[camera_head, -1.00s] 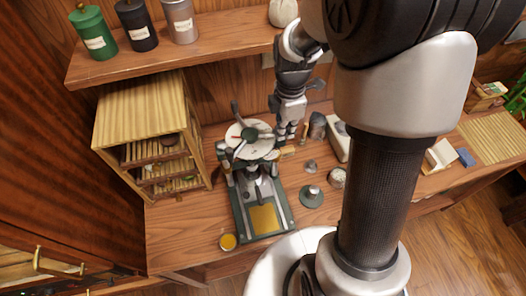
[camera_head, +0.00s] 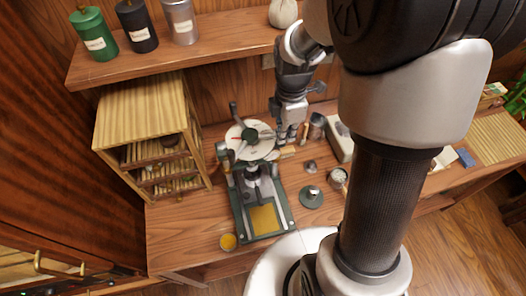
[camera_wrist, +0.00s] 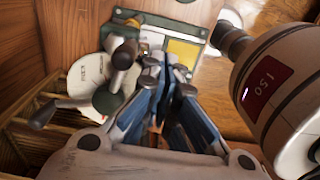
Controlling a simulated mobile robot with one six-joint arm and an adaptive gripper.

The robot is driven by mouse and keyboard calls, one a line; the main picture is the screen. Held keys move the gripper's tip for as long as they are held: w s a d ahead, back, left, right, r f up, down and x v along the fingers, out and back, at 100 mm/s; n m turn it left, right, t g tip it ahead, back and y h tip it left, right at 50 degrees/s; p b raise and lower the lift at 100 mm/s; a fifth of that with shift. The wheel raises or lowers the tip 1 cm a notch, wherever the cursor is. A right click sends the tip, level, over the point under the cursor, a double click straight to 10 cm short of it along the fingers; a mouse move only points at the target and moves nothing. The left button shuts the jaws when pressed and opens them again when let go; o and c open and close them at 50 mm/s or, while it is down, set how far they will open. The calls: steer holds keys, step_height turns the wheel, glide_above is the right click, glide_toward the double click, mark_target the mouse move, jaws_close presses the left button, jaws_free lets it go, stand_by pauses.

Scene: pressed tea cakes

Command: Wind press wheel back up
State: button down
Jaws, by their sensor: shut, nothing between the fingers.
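The press (camera_head: 262,217) stands on the bench, with a dark green frame and a yellow plate on its base. Its wheel (camera_head: 259,150) sits on top, pale and disc-like, with a dark hub and a red mark on its left. A dark handle sticks up at the wheel's back left. My gripper (camera_head: 291,137) is just right of the wheel, pointing down. In the wrist view my gripper (camera_wrist: 166,70) has its blue-sided fingers together and empty. The wheel (camera_wrist: 88,72) and a dark knob lie to their left; I cannot tell whether they touch.
A slatted wooden cabinet (camera_head: 140,103) stands close left of the press. Canisters (camera_head: 135,28) stand on the shelf above. A green-based weight (camera_head: 311,197) and small cups crowd the right.

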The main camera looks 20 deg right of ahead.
step_height(320, 180, up, 7)
steer(key=p, duration=0.4)
steer(key=shift+p, duration=0.4)
